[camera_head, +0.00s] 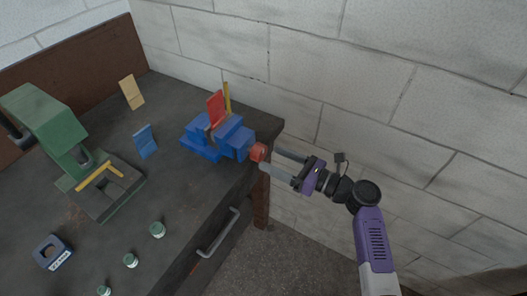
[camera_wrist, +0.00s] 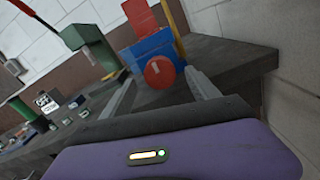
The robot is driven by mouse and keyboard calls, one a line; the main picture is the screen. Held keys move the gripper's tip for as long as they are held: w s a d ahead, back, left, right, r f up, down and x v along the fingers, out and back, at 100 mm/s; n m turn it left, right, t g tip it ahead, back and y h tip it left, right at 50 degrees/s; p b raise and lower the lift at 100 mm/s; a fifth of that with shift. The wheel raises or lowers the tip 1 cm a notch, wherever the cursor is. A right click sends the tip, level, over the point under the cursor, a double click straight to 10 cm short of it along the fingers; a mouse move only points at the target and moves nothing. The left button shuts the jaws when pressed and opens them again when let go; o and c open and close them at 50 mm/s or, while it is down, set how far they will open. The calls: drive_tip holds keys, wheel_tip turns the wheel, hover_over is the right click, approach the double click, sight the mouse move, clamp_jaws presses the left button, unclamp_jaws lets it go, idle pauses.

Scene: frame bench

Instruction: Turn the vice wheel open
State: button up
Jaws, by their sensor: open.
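The blue vice (camera_head: 213,135) sits at the right corner of the dark bench. Its red wheel (camera_head: 258,152) faces right, past the bench edge. A red plate and a yellow strip stand up at the vice jaws. My gripper (camera_head: 274,161) is open beside the wheel, with its two fingers pointing at it. In the wrist view the red wheel (camera_wrist: 160,72) shows ahead, between the lines of the two open fingers (camera_wrist: 160,95). The blue vice body (camera_wrist: 150,48) is behind the wheel. I cannot tell whether the fingertips touch the wheel.
A green machine (camera_head: 45,120) stands at the left of the bench (camera_head: 190,190). A blue block (camera_head: 145,141) and a tan block (camera_head: 131,92) are near the back. Several small green-topped jars (camera_head: 157,230) stand in front. A drawer handle (camera_head: 218,234) sticks out. A brick wall (camera_head: 400,90) rises behind.

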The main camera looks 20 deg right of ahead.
sight(263, 154)
drive_tip(key=shift+x, duration=2.3)
drive_tip(key=c, duration=1.4)
